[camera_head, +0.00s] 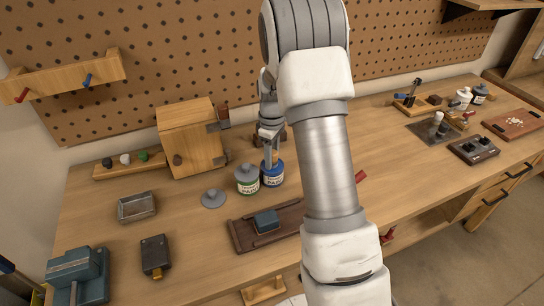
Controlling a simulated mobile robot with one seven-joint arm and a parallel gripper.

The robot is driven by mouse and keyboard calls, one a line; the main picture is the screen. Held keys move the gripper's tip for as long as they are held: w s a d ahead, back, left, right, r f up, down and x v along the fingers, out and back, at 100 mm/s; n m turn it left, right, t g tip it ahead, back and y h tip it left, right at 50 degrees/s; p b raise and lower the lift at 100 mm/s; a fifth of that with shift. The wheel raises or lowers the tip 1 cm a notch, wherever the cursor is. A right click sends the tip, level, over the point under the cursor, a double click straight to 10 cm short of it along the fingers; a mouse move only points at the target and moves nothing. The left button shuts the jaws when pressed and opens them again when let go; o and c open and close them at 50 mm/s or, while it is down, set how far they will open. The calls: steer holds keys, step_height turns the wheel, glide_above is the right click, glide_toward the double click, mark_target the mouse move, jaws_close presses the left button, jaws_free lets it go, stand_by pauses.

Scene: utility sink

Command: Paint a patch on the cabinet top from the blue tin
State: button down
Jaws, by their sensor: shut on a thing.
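The blue tin (272,176) stands on the bench with a white label on its front. My gripper (269,133) is above it, pointing down, shut on a slim tool that looks like the brush (268,155). The tool's lower end is at the blue tin's mouth; whether it dips inside is too small to tell. The wooden cabinet (190,140) stands to the left of the gripper, with a dark knob and hinge on its front and a bare flat top (185,110). My arm hides part of the bench behind and to the right.
A tin with a green label (247,181) stands close left of the blue tin. A grey lid (213,198) lies further left. A dark wooden board (247,237) with a blue block lies in front. The pegboard (180,50) rises behind. Bench between metal tray (137,207) and lid is clear.

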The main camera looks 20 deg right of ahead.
steer(key=shift+r+p, duration=2.3)
steer(key=shift+r, duration=1.2)
steer(key=shift+s+a+f, duration=0.2)
steer(key=shift+a, duration=0.25)
steer(key=s+a+f+m, duration=0.3)
steer(key=s+a+m, duration=0.5)
steer(key=a, duration=0.1)
steer(key=shift+a+f, duration=0.25)
steer(key=shift+a, duration=0.05)
